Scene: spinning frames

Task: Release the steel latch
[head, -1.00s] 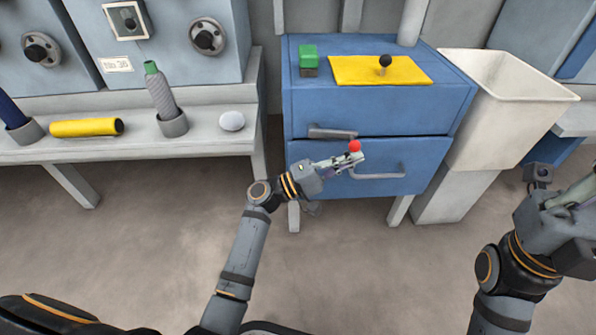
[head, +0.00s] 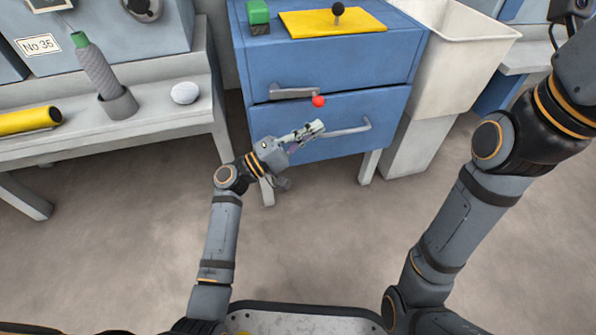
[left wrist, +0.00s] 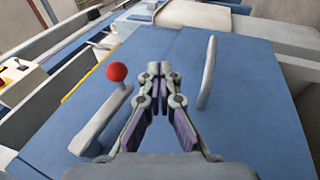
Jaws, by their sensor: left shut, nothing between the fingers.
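The steel latch (head: 293,92) is a grey lever on the front of the blue cabinet, between its upper and lower parts. It ends in a red ball (head: 318,101) on its right. My left gripper (head: 318,127) is shut and empty, just below the ball in the head view. In the left wrist view the latch (left wrist: 103,122) and its red ball (left wrist: 116,72) lie left of my shut fingertips (left wrist: 160,68), with a gap between. My right arm runs out of the top right of the head view, and its gripper is not visible.
A grey pull handle (head: 350,129) is on the lower cabinet front, close to my left gripper; it also shows in the left wrist view (left wrist: 208,73). A yellow plate (head: 330,22) with a black-knobbed stick and a green block (head: 258,12) are on top. A pale bin (head: 455,60) stands right.

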